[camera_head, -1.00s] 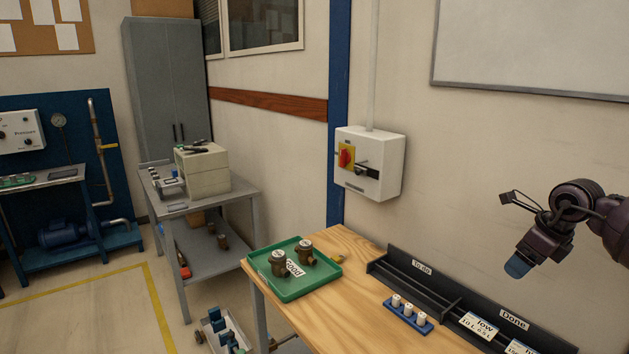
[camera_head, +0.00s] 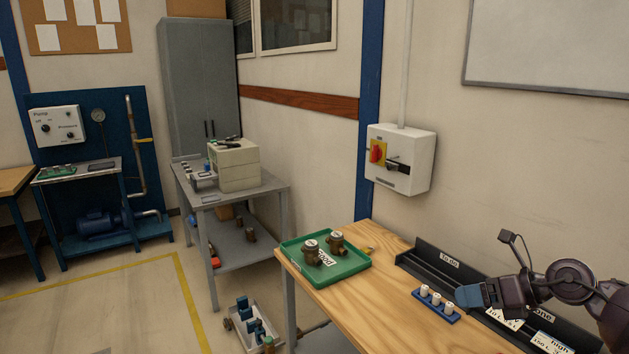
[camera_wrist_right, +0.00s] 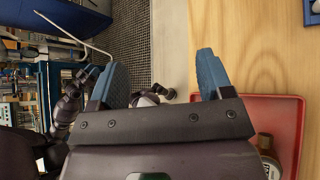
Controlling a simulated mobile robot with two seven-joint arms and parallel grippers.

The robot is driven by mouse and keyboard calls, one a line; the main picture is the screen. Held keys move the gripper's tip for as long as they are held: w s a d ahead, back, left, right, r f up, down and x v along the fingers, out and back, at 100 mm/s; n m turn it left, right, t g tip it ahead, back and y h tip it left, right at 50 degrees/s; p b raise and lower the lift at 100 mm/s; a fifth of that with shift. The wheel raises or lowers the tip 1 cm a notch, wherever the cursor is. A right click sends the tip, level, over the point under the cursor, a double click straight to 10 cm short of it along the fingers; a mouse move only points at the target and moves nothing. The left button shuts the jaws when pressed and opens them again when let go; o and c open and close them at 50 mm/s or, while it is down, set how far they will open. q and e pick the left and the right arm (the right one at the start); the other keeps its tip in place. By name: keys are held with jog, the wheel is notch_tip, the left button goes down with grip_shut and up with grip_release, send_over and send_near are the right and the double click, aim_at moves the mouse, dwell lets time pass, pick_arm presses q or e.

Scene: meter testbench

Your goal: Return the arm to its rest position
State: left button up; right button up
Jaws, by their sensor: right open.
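My right gripper (camera_head: 478,296) is at the right of the head view, with its blue fingertips pointing left. It appears in front of the black rack (camera_head: 480,292), near the blue strip of white pegs. In the right wrist view the two blue fingers of this gripper (camera_wrist_right: 160,85) stand wide apart with nothing between them. The right arm is bent, and its upper part runs out of the picture at the right. My left gripper does not show in the head view.
A green tray (camera_head: 348,268) with two brass meters is on the wooden table (camera_head: 375,318). A blue strip (camera_head: 436,306) of white pegs lies before the rack. The wrist view shows a red tray (camera_wrist_right: 290,115). A grey cart (camera_head: 245,258) stands left; yellow-lined floor is free.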

jog(key=s+a+r+m+t+y, duration=0.1)
jog(key=s+a+m+t, duration=0.2)
jog(key=a+m+t, duration=0.55)
jog(key=s+d+f+m+g+h, duration=0.1)
jog(key=s+d+f+m+h, duration=0.45)
jog(key=m, duration=0.75)
jog(key=s+d+f+m+g+h, duration=0.2)
jog(key=s+f+m+h, duration=0.35)
jog(key=m+h, duration=0.55)
jog(key=s+a+f+m+g+y, duration=0.3)
jog(key=s+m+g, duration=0.1)
jog(key=s, duration=0.4)
jog(key=s+a+f+m+g+y, duration=0.3)
jog(key=s+a+f+g, duration=0.15)
jog(key=s, duration=0.45)
jog(key=w+f+t+b, duration=0.3)
jog(key=f+b, duration=0.2)
jog(key=f, duration=0.5)
jog(key=w+f+t+b, duration=0.3)
jog(key=w+f+b, duration=0.1)
jog(key=f, duration=0.6)
jog(key=shift+d+f+t+b, duration=0.3)
jog(key=shift+d+t+b, duration=0.15)
jog(key=shift+b, duration=0.1)
